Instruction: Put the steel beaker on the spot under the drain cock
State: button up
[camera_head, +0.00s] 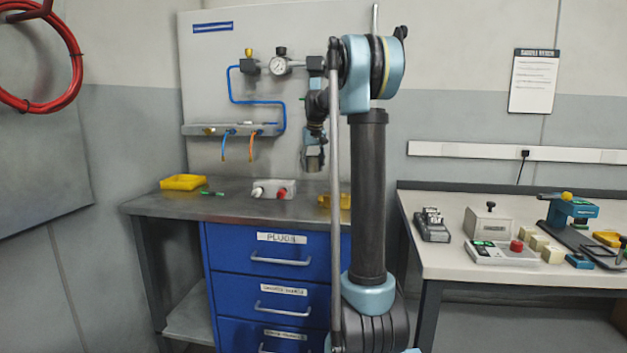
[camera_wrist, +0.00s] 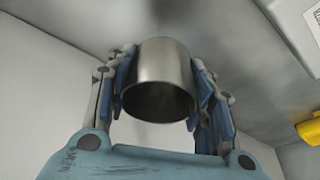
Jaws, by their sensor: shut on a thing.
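The steel beaker (camera_wrist: 158,62) is a plain grey metal cup in the wrist view. It sits between the blue-padded fingers of my gripper (camera_wrist: 160,75), which is shut on it. The beaker's dark open end faces the wrist camera. In the head view my gripper (camera_head: 313,158) hangs above the steel bench, in front of the backboard. The beaker is hard to make out there. A rail with fittings (camera_head: 235,130) and blue and orange hoses is fixed to the board left of my gripper. I cannot tell which fitting is the drain cock, nor see a marked spot.
A white bench (camera_head: 450,258) with several devices stands right.

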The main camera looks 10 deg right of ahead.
send_near(314, 183)
jog(key=shift+w+a+f, duration=0.1)
jog(key=shift+w+f, duration=0.4)
jog(key=shift+w, duration=0.1)
jog(key=shift+s+x, duration=0.25)
jog(key=shift+x, duration=0.95)
jog(key=shift+s+x, duration=0.25)
jog(key=shift+x, duration=0.95)
jog(key=shift+f, duration=0.15)
jog(key=o, duration=1.1)
jog(key=v, duration=1.2)
jog(key=shift+s, duration=0.1)
